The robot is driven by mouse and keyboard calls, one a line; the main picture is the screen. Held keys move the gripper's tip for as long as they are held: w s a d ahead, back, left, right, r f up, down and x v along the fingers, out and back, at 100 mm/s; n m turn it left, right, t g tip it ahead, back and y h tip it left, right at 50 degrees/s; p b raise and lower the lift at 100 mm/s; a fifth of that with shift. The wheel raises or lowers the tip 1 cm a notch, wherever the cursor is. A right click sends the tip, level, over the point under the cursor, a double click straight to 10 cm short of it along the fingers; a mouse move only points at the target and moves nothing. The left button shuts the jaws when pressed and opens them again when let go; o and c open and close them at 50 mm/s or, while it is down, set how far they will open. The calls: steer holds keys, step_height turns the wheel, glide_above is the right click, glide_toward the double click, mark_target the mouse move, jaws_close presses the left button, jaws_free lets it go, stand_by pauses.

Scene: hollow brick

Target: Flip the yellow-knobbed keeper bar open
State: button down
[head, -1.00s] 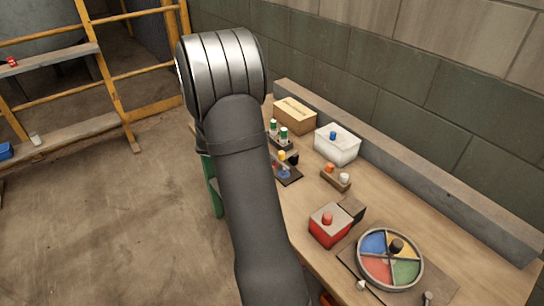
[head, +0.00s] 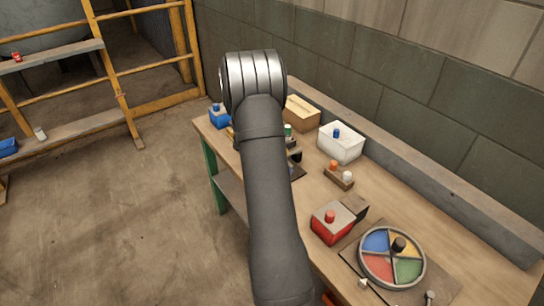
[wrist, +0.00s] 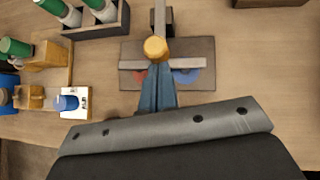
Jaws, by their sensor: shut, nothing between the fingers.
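The yellow knob (wrist: 155,48) shows from above in the wrist view. It sits where a pale grey crosswise bar (wrist: 188,63) and a grey upright-running piece (wrist: 160,18) meet, over a dark plate (wrist: 205,48) with a red patch and a blue patch. I cannot tell which of the two is the keeper bar. My gripper (wrist: 156,68) is shut and empty, its blue-grey fingers reaching up to the near side of the knob. Whether they touch it is unclear. In the head view my arm hides the knob and gripper; only the plate's edge (head: 298,170) shows.
Green-capped bottles stand in a dark rack (wrist: 110,22) left of the plate. Wooden blocks and a blue-knobbed white piece (wrist: 70,102) lie further left. The bench also holds a white box (head: 341,146), a red box (head: 330,226) and a colour wheel (head: 392,258). Bare wood lies right of the plate.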

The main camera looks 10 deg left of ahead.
steer(key=shift+w, duration=0.1)
steer(key=w+d, duration=0.4)
steer(key=shift+w+d+r, duration=0.1)
steer(key=shift+w+d, duration=0.2)
steer(key=shift+d, duration=0.05)
stand_by(0.3)
steer(key=s+a+r, duration=0.6)
steer(key=s+r, duration=0.1)
steer(key=s, duration=0.2)
steer(key=shift+s+a, duration=0.2)
steer(key=shift+s, duration=0.05)
